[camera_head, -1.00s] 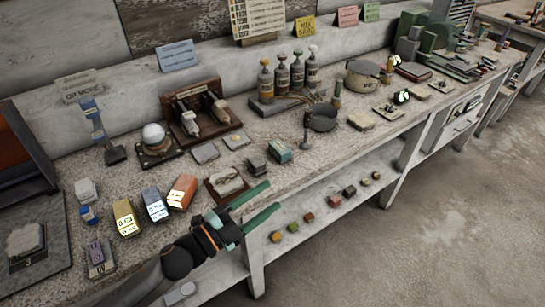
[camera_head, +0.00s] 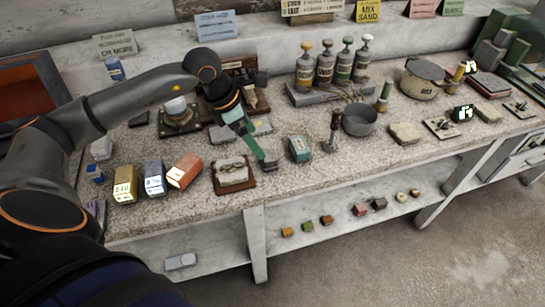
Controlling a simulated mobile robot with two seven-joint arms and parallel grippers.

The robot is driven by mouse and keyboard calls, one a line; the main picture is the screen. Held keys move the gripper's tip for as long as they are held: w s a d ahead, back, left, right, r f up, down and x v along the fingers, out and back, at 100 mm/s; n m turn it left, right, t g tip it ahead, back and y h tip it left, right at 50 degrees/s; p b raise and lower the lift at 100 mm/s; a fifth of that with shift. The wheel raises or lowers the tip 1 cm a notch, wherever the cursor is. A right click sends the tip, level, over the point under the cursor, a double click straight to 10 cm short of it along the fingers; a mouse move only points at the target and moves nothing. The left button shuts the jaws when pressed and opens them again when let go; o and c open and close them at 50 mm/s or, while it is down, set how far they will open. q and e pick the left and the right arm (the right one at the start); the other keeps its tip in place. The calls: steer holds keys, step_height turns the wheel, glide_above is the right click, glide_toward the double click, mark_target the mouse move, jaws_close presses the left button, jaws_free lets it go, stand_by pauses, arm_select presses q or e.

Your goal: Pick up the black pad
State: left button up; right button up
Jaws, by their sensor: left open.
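A small dark block (camera_head: 269,166), which looks like the black pad, lies on the speckled bench top left of a teal box (camera_head: 299,149). It is mostly hidden by my left gripper's green fingers. My left gripper (camera_head: 262,156) reaches down from the upper left and is open, its fingertips at the dark block. I cannot tell whether they touch it or stand around it. My right gripper is out of view.
A white plaster piece on a brown tray (camera_head: 220,188) lies left of the fingertips. A dark spike on a stand (camera_head: 333,132) and a grey bowl (camera_head: 359,120) are to the right. Bottles (camera_head: 325,66) stand behind. The bench's front edge is close.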

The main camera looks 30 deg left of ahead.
mark_target(267, 155)
arm_select(q)
steer(key=x, duration=0.3)
steer(key=shift+w+d+f, duration=0.1)
steer(key=shift+d+f, duration=0.1)
steer(key=shift+f, duration=0.15)
steer(key=shift+a+p+x, duration=0.1)
steer(key=shift+p+x, duration=0.2)
steer(key=shift+x, duration=1.1)
steer(key=shift+a+p+x, duration=0.15)
steer(key=shift+p+x, duration=0.15)
steer(key=shift+x, duration=1.1)
steer(key=shift+w, duration=0.15)
steer(key=c, duration=1.4)
steer(key=shift+r, duration=0.1)
steer(key=shift+c, duration=0.2)
